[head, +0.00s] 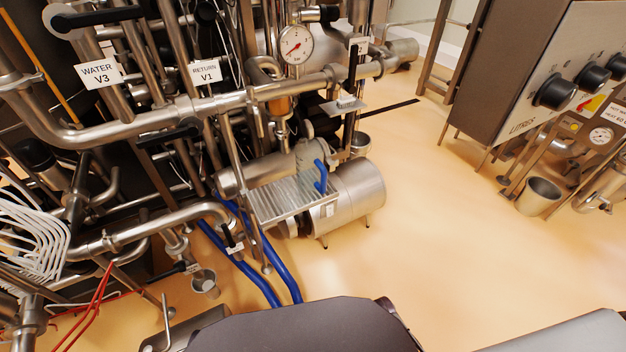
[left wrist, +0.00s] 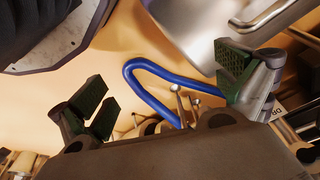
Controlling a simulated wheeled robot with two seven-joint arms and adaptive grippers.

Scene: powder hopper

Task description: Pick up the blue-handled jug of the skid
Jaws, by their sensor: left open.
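The blue handle (head: 321,176) of the jug stands out at the drain shelf (head: 285,205) in the middle of the head view. The jug's metal body (head: 308,157) seems to be behind the handle, hard to separate from the steel parts around it. My left gripper (left wrist: 165,78) shows in the left wrist view with its green-padded fingers wide apart and nothing between the pads. A bent blue tube (left wrist: 150,92) passes beyond the fingers; I cannot tell whether it is a hose. I cannot make out the jug in the left wrist view. Neither gripper shows in the head view.
Steel pipes and valves crowd the left, with a pressure gauge (head: 296,44) above the shelf. A steel cylinder (head: 352,197) lies beside the shelf. Blue hoses (head: 262,262) run down to the floor. A hopper cabinet (head: 530,65) and bucket (head: 538,196) stand right; the floor between is clear.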

